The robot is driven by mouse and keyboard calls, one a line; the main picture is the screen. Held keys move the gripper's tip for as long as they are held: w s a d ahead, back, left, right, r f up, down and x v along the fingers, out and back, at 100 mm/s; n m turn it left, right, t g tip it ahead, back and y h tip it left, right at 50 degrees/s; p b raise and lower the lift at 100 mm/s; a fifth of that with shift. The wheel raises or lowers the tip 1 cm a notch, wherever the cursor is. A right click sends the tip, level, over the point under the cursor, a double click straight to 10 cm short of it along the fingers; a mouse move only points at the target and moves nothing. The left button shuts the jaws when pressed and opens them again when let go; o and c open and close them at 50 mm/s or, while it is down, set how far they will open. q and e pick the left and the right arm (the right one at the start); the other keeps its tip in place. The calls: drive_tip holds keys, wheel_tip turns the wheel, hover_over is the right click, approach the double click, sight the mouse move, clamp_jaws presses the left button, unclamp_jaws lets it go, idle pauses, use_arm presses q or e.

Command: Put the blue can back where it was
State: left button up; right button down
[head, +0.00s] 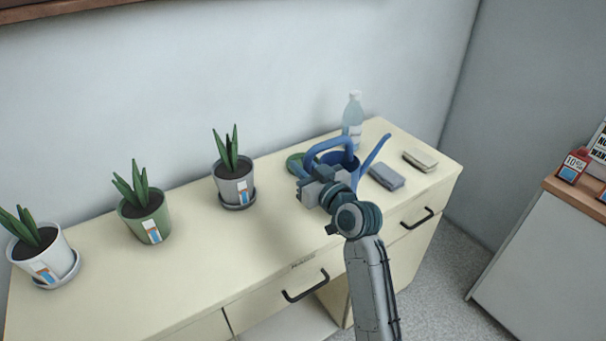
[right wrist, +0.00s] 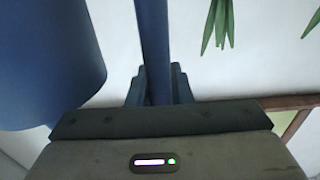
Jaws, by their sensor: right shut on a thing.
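The blue can is a blue watering can (head: 374,152) with a looped handle and a long spout, at the right part of the cream cabinet top. My right gripper (head: 314,182) is at its left front side, shut on the handle. In the right wrist view the blue handle (right wrist: 154,40) runs between the fingers of the gripper (right wrist: 158,80), with the can's body (right wrist: 45,60) to the left. The can looks upright. My arm hides its base, so I cannot tell whether it touches the top. My left gripper is not in view.
The cabinet top (head: 215,260) holds white (head: 57,257), green (head: 153,226) and grey (head: 236,187) potted plants. A green dish (head: 295,161), a clear bottle (head: 353,118), a grey cloth (head: 386,177) and a beige cloth (head: 420,160) are near the can. The front left-centre is clear.

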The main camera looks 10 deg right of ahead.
drive_tip(key=f, duration=0.3)
drive_tip(key=shift+w+f+p, duration=0.2)
drive_tip(key=shift+w+p, duration=0.1)
drive_tip(key=shift+w, duration=0.05)
drive_tip(key=c, duration=1.7)
unclamp_jaws()
drive_tip(key=shift+f, duration=0.2)
drive_tip(key=o, duration=0.4)
drive_tip(key=shift+r, duration=0.2)
